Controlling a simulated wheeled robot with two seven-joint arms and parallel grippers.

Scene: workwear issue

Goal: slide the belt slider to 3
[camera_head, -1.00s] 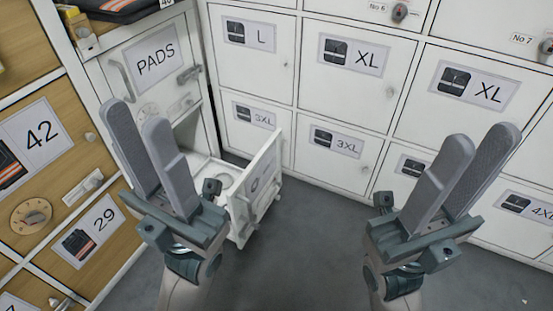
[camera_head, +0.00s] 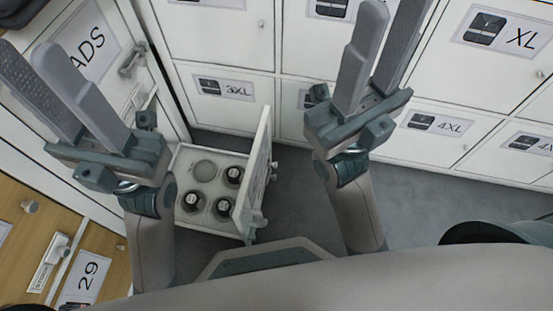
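A small light slider-like plate with lettering (camera_head: 50,262) is on the wooden front at the lower left. I cannot tell whether it is the belt slider, and I cannot read a setting on it. My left gripper (camera_head: 30,52) is raised in front of the PADS door at the upper left, its fingers apart and empty. My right gripper (camera_head: 393,14) is raised in front of the white lockers at the upper middle, also open and empty. Neither gripper appears to touch anything.
A pulled-out white drawer (camera_head: 205,153) holds several dark round items in its sockets, between my arms. The PADS door (camera_head: 97,45) is at the upper left. White lockers (camera_head: 225,88) line the back. Grey floor (camera_head: 290,190) shows between. A wooden front with a 29 label (camera_head: 86,280) is at lower left.

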